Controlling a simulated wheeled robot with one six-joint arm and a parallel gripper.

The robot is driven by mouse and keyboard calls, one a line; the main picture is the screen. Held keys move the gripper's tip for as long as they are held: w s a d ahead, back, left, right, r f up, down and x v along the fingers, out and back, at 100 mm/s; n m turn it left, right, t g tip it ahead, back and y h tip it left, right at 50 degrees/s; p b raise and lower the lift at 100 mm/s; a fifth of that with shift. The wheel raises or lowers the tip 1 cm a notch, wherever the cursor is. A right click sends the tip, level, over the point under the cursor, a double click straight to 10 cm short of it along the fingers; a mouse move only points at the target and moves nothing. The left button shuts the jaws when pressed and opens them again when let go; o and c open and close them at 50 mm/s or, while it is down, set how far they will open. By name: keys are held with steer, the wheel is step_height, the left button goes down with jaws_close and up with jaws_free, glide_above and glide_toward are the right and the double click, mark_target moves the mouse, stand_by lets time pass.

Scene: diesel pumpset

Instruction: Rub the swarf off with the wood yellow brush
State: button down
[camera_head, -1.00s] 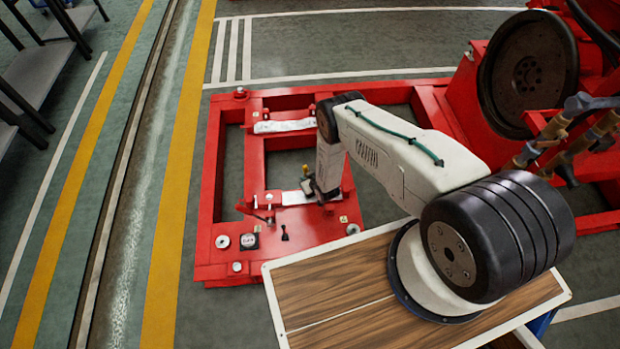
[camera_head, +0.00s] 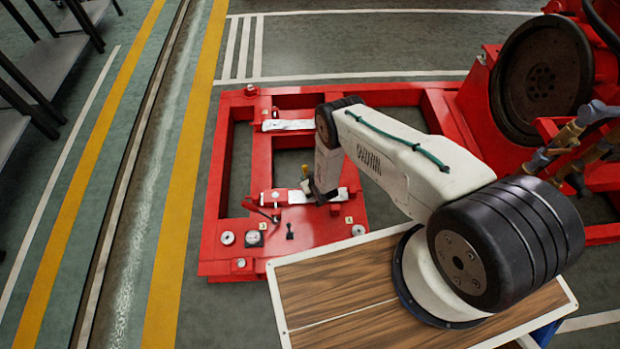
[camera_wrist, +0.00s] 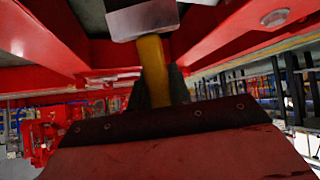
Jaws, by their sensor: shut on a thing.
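The wood yellow brush shows in the wrist view as a yellow handle (camera_wrist: 153,68) between the dark fingers of my gripper (camera_wrist: 158,88), which is shut on it. The brush's far end is hidden behind or against a grey metal plate at the top of that view. In the head view my gripper (camera_head: 319,194) is low over the red frame, beside a pale metal pad (camera_head: 342,195), with a small yellow and pale part of the brush (camera_head: 304,186) showing at its left. Contact between brush and pad cannot be told. I cannot make out the swarf.
The red base frame (camera_head: 212,235) has open gaps and a second pale pad (camera_head: 288,125) farther back. A small black knob (camera_head: 290,232) and round bolts stand on its near plate. A dark flywheel (camera_head: 540,78) is at right.

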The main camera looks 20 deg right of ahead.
steer(key=w+a, duration=0.1)
steer(key=a, duration=0.5)
steer(key=shift+w+a, duration=0.2)
steer(key=shift+a, duration=0.2)
stand_by(1.3)
steer(key=shift+d, duration=0.15)
steer(key=shift+s+d, duration=1.1)
steer(key=shift+d, duration=4.3)
steer(key=w+a, duration=0.1)
steer(key=a, duration=0.5)
steer(key=shift+a, duration=0.2)
